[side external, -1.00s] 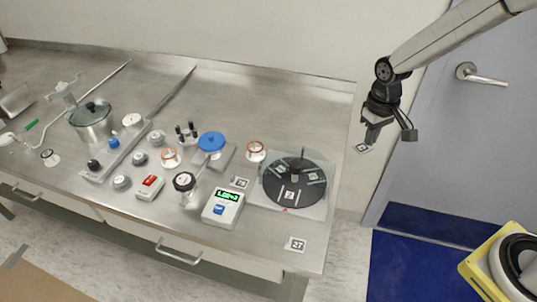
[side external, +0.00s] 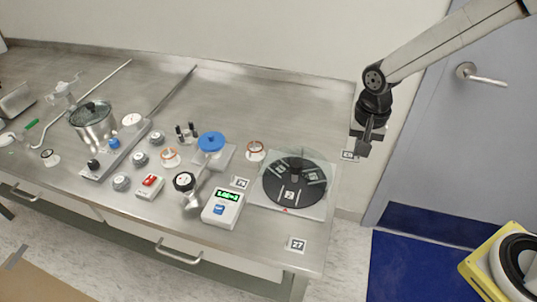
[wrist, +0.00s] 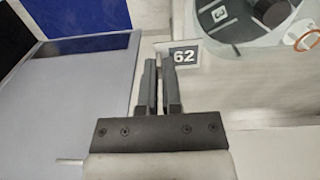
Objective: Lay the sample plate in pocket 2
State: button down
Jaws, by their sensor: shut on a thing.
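My gripper (side external: 362,147) hangs in the air to the right of the bench's right end, pointing down. It is shut on the sample plate (wrist: 186,57), a small white card marked 62, which also shows beside the fingertips in the side view (side external: 348,155). In the wrist view the two fingers (wrist: 158,62) are close together and the plate sticks out to their right. The black round disc (side external: 304,203) with pockets lies on a pale base on the bench, left of my gripper. The pocket label that looks like 2 (side external: 289,195) is at its front, near a red mark.
A digital readout box (side external: 221,208) and a tag 27 (side external: 296,244) stand near the bench's front edge. The air between gripper and disc looks clear.

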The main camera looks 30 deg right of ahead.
jog(key=s+a+r+m, duration=0.2)
jog(key=s+a+m, duration=0.7)
jog(key=m, duration=0.9)
jog(key=shift+a+r+m, duration=0.2)
jog(key=shift+a+m, duration=0.1)
jog(key=shift+a, duration=0.25)
jog(key=w+a+f, duration=0.1)
jog(key=w+f, duration=0.2)
jog(key=w+a+f, duration=0.2)
jog(key=w, duration=0.2)
jog(key=w+a+f, duration=0.2)
jog(key=w+f, duration=0.1)
jog(key=w, duration=0.1)
jog(key=shift+w+f, duration=0.25)
jog(key=shift+f, duration=0.05)
jog(key=shift+w+a+f, duration=0.15)
jog(key=shift+w+f, duration=0.2)
jog(key=shift+f, duration=0.05)
